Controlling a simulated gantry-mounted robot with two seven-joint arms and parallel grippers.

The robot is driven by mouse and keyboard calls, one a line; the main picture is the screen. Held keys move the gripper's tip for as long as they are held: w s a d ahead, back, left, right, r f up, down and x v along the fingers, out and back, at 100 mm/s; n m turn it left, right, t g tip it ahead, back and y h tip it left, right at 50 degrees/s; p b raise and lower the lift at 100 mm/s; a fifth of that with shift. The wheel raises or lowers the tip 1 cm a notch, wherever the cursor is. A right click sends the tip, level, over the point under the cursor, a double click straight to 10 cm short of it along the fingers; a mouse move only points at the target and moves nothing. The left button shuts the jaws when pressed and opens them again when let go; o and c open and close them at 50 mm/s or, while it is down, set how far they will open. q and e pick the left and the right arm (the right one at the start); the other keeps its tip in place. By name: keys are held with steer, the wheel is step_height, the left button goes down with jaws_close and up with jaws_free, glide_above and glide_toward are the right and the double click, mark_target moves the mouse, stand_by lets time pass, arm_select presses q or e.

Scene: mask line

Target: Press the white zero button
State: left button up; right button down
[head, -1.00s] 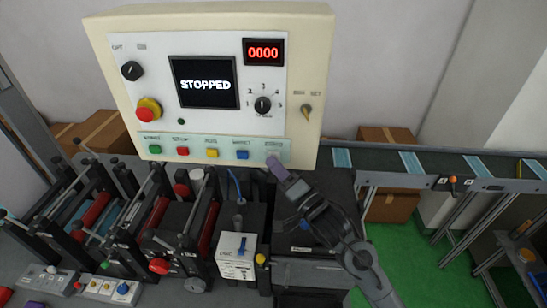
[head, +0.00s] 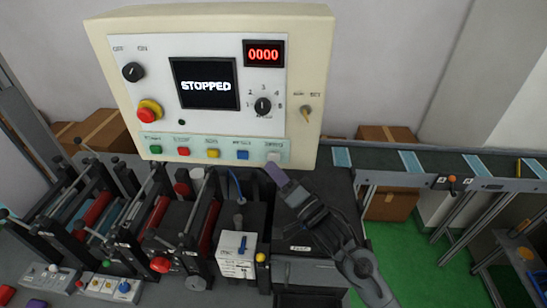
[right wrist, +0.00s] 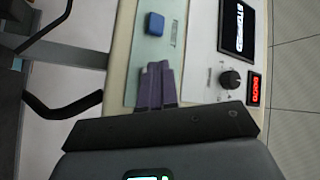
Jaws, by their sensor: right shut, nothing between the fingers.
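The white zero button (head: 273,157) is the rightmost in the row of buttons along the bottom of the control panel (head: 327,60). In the head view it shows clear of my right gripper (head: 277,174), whose purple fingertips are shut and empty just below it. In the right wrist view the shut purple fingers (right wrist: 157,84) point along the button strip, and the white button cannot be made out there. The blue button (right wrist: 155,24) shows beyond the fingertips. The display reads STOPPED and the red counter (head: 263,52) reads 0000. My left gripper is not in view.
Green, red, yellow and blue buttons (head: 242,155) sit left of the white one. A red emergency knob (head: 147,112) and selector dials are above. Machine rollers and a white box (head: 237,255) stand below the panel. A conveyor (head: 450,165) runs to the right.

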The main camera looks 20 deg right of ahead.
steer(key=shift+s+a+p, duration=0.25)
steer(key=shift+s+a, duration=0.15)
steer(key=shift+s, duration=0.35)
steer(key=shift+s+a+p, duration=0.25)
steer(key=shift+s+a, duration=0.1)
steer(key=shift+s, duration=0.35)
steer(key=shift+s+a+p, duration=0.25)
steer(key=shift+s+a, duration=0.15)
steer(key=shift+s, duration=0.35)
